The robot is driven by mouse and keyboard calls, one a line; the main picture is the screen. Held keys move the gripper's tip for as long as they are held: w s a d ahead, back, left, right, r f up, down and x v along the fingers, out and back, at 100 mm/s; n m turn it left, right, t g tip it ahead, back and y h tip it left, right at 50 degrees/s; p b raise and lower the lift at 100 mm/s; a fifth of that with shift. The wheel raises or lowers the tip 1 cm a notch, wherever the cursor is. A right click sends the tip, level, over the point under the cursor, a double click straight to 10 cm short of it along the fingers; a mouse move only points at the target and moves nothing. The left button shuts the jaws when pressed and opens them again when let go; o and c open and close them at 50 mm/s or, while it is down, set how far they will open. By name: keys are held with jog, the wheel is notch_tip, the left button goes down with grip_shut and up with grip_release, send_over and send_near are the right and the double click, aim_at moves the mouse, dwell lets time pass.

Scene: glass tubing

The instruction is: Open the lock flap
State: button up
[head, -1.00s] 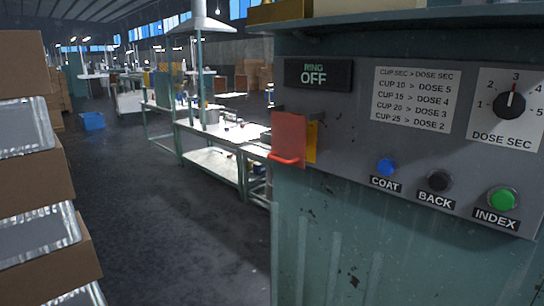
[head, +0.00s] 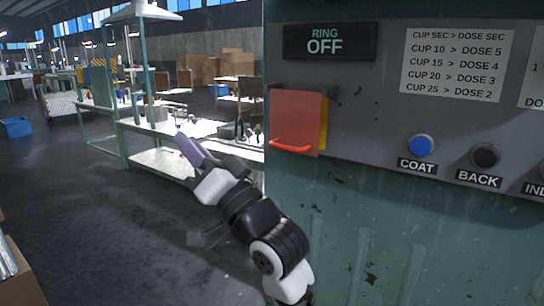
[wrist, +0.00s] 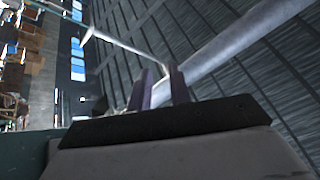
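The lock flap is a red plate (head: 296,115) with a curved red lip along its bottom. In the head view it hangs down at the left edge of the grey control panel. A yellow strip (head: 323,124) shows at its right side; what lies behind it is hidden. My gripper (head: 186,146), with purple fingers, is left of and slightly below the flap, clear of it. In the wrist view the fingers (wrist: 159,88) stand apart with nothing between them. The flap does not show clearly in the wrist view.
The panel carries a "RING OFF" display (head: 329,42), a dose chart (head: 457,64), a blue COAT button (head: 421,146) and a black BACK button (head: 485,155). Workbenches (head: 165,165) stand behind my arm. Open floor lies at left, with a blue bin (head: 16,127).

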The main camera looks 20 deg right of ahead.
aim_at(285, 148)
jog(key=s+d+f+m+h+b, duration=0.1)
jog(key=s+d+f+m+h, duration=0.15)
jog(key=d, duration=0.45)
jog(key=s+d+f+m+g+h, duration=0.1)
jog(key=s+d+m+h, duration=0.2)
jog(key=d, duration=0.4)
jog(key=s+d+f+m+h+b, duration=0.1)
jog(key=s+d+f+m, duration=0.1)
jog(key=s+d, duration=0.35)
jog(key=shift+m, duration=0.25)
jog(key=p+x, duration=0.1)
jog(key=x, duration=0.3)
jog(key=d+p+x, duration=0.1)
jog(key=x, duration=0.3)
jog(key=d+p+x, duration=0.1)
jog(key=x, duration=0.3)
jog(key=shift+w+a+p, duration=0.15)
jog(key=shift+w+p, duration=0.15)
jog(key=shift+w, duration=0.4)
jog(key=shift+w+a+r, duration=0.1)
jog(key=shift+w+a, duration=0.1)
jog(key=shift+w, duration=0.5)
jog(key=shift+h, duration=0.35)
jog(key=shift+c, duration=0.3)
grip_shut()
